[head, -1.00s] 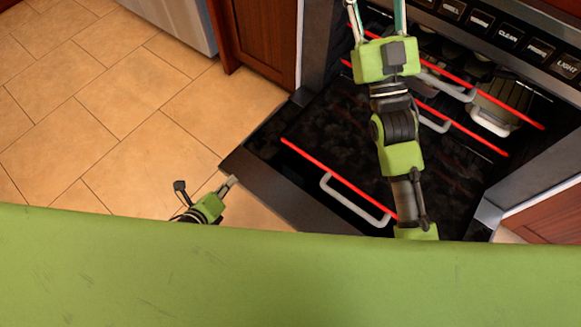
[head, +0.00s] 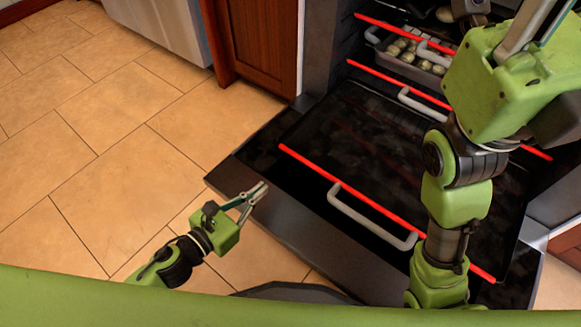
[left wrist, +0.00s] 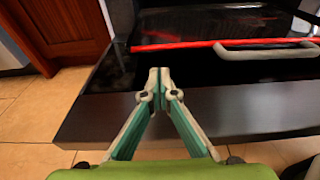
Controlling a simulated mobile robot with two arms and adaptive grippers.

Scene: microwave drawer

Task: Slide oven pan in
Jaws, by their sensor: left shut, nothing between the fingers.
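A black pan or tray (head: 350,150) with a red front edge and a pale grey handle (head: 370,218) extends out above the open oven door (head: 290,232). The handle also shows at the top right of the left wrist view (left wrist: 265,49). My left gripper (head: 262,189) is shut and empty near the door's left front edge, left of the handle and apart from it. Its closed tips show in the left wrist view (left wrist: 159,76). My right gripper (head: 530,25) is at the top right over the oven; its fingertips are cut off, so its opening cannot be told.
Higher red-edged levels with pale handles (head: 425,104) sit deeper in the oven. A grey pan (head: 378,45) there holds several pale round items. Wooden cabinets (head: 262,45) stand left of the oven. The tiled floor (head: 100,150) at left is clear.

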